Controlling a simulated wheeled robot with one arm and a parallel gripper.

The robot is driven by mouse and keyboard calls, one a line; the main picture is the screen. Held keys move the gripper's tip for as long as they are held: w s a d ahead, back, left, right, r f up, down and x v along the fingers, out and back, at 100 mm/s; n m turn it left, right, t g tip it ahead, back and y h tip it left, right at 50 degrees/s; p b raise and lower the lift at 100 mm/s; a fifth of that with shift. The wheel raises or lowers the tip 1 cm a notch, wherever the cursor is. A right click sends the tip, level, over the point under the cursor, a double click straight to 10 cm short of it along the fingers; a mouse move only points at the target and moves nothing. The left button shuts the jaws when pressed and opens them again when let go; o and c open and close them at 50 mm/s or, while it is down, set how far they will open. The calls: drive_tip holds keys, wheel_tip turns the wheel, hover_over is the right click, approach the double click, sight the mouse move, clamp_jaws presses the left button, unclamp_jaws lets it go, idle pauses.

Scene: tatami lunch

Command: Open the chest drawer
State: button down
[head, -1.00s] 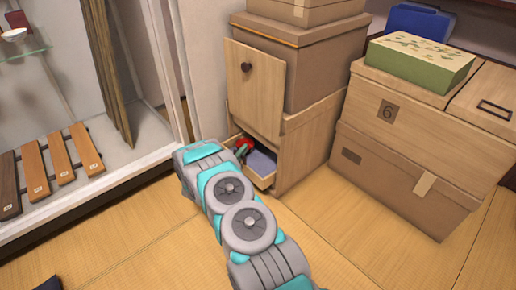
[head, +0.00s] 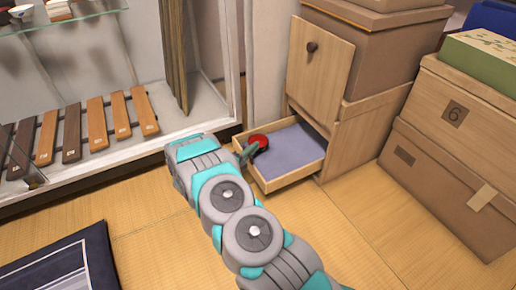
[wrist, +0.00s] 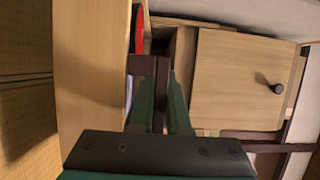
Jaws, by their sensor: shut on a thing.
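The wooden chest (head: 360,135) stands against the wall at the back, with its low drawer (head: 292,179) pulled well out. A grey-purple cloth (head: 292,150) lies in the drawer, and a red round thing (head: 259,141) shows near its left side. My gripper (head: 247,153) is at the drawer's left end, partly hidden behind my arm. In the wrist view my gripper (wrist: 152,95) is shut at the drawer's edge, beside its pale wooden panel (wrist: 92,75).
Cardboard boxes (head: 440,185) stand to the right, with a green box (head: 488,58) on top. A glass display case (head: 185,120) with wooden bars fills the left. A dark framed mat (head: 60,270) lies at lower left. Tatami floor (head: 380,235) is clear before the chest.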

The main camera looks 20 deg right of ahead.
drive_tip(key=shift+a, duration=0.15)
drive_tip(key=c, duration=1.2)
unclamp_jaws()
drive_tip(key=shift+o, duration=0.2)
drive_tip(key=shift+a, duration=0.1)
drive_tip(key=v, duration=0.7)
drive_tip(key=shift+s+a+p, duration=0.15)
drive_tip(key=shift+a+p, duration=0.15)
